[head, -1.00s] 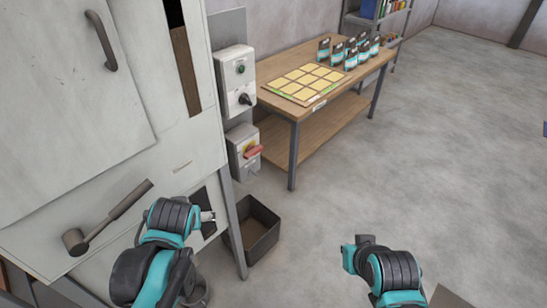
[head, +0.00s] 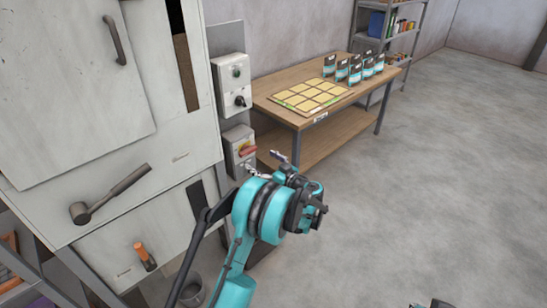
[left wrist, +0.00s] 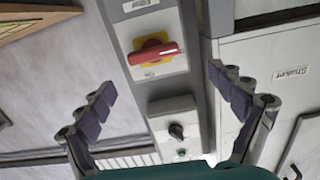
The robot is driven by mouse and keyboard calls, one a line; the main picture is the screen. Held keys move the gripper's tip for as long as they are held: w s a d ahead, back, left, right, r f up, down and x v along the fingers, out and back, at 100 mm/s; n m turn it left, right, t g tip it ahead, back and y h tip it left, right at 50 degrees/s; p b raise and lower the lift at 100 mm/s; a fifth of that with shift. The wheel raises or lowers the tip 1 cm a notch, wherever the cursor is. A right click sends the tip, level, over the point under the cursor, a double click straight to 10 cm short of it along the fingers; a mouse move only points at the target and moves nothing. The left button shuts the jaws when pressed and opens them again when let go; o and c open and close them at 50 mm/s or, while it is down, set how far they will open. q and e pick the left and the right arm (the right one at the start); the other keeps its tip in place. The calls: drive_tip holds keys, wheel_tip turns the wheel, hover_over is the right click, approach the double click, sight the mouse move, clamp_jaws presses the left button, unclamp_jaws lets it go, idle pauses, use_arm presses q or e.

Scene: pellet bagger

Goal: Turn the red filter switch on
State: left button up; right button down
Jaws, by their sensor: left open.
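The red filter switch (head: 247,150) is a red handle on a yellow plate, on the lower grey box beside the machine cabinet. In the left wrist view the red handle (left wrist: 158,53) lies roughly crosswise, and a label reading "Filter" shows at that box's end. My left gripper (head: 266,164) is open and empty, in front of and just below the switch box in the head view. In the left wrist view the spread fingers (left wrist: 160,82) stand to either side of the switch column, with the red handle between and beyond them, apparently untouched.
A second box with a black knob (head: 240,101) is above the filter box. The cabinet (head: 110,170) with a lever handle (head: 110,194) stands left. A wooden table (head: 270,90) with a card sheet and several pouches stands behind right. Floor at right is clear.

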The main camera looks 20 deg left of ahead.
sight(250, 151)
use_arm(q)
drive_tip(key=x, duration=0.2)
drive_tip(key=b+x, duration=0.1)
drive_tip(key=x, duration=0.1)
drive_tip(key=w+x, duration=0.1)
drive_tip(key=x, duration=0.2)
drive_tip(key=shift+d+f, duration=0.1)
drive_tip(key=shift+f, duration=0.15)
use_arm(e)
drive_tip(key=shift+s+d+f, duration=0.2)
drive_tip(key=shift+d+f, duration=0.1)
drive_tip(key=shift+f, duration=0.45)
use_arm(q)
drive_tip(key=c, duration=1.2)
